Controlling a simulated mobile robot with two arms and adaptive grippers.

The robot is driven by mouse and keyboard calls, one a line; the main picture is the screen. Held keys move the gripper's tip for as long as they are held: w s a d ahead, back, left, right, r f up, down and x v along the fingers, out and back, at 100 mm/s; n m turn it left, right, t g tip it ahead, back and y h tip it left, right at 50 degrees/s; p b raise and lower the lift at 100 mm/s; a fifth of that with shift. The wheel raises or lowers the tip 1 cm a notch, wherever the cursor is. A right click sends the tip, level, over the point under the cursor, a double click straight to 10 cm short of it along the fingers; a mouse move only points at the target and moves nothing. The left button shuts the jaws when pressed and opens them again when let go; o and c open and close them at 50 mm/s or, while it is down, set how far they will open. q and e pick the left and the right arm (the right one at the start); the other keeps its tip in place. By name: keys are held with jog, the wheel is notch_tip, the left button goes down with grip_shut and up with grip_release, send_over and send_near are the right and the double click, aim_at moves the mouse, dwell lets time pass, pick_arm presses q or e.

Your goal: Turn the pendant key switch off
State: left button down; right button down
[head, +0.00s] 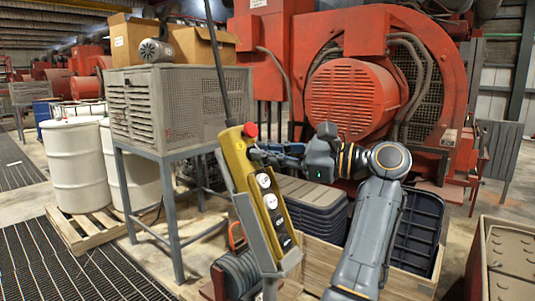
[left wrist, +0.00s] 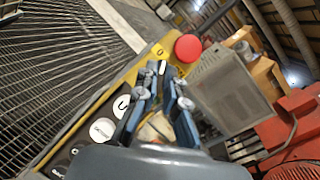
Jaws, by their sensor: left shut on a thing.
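The yellow pendant (head: 240,165) hangs tilted on a black cable, with a red mushroom button (head: 250,129) at its top and round white and black buttons lower down. In the left wrist view the pendant (left wrist: 105,92) runs diagonally, with the red button (left wrist: 188,47) just beyond my fingertips. My left gripper (head: 257,153) reaches the pendant's upper face from the right, just below the red button. In the left wrist view its fingers (left wrist: 161,74) are closed together at the key switch's place, shut on the key. The fingers hide the key and its position. My right gripper is not in view.
A grey bracket (head: 252,228) holds the pendant's lower part. A perforated metal box on a stand (head: 160,105) is behind to the left. Stacked dark bins (head: 310,205) sit behind the pendant. A red engine unit (head: 355,95) stands at the back. White drums (head: 78,165) stand far left.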

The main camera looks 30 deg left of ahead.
pick_arm(q)
jog(key=c, duration=1.4)
grip_release()
jog(key=shift+a, duration=0.1)
jog(key=shift+c, duration=0.2)
